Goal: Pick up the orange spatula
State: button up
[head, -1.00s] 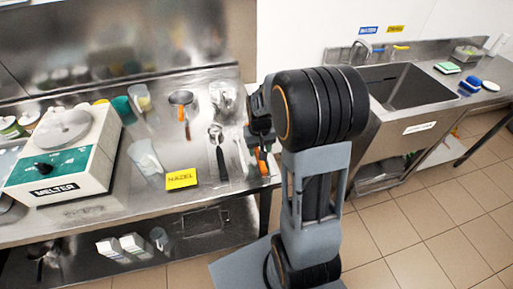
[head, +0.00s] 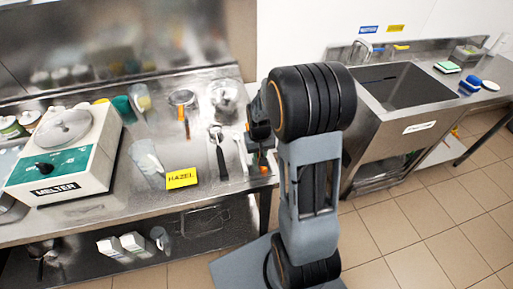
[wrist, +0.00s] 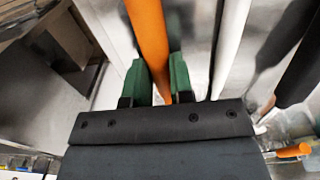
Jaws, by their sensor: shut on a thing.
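The orange spatula (wrist: 149,38) shows in the wrist view as a smooth orange handle running up between the two green fingertips. My gripper (wrist: 160,82) is shut on this handle. In the head view my gripper (head: 258,150) is at the right end of the steel counter, partly behind my own arm. Only a small orange bit of the spatula (head: 264,169) shows there. The rest of the spatula is hidden, and I cannot tell whether it is clear of the counter.
White and dark utensil handles lie close to the right of my gripper in the wrist view. A dark-handled scoop (head: 219,152), an orange-handled tool (head: 184,118), a yellow HAZEL sign (head: 181,178) and a melter (head: 66,150) are on the counter. A sink (head: 408,85) stands right.

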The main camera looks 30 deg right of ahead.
grip_shut()
jog(key=shift+r, duration=0.15)
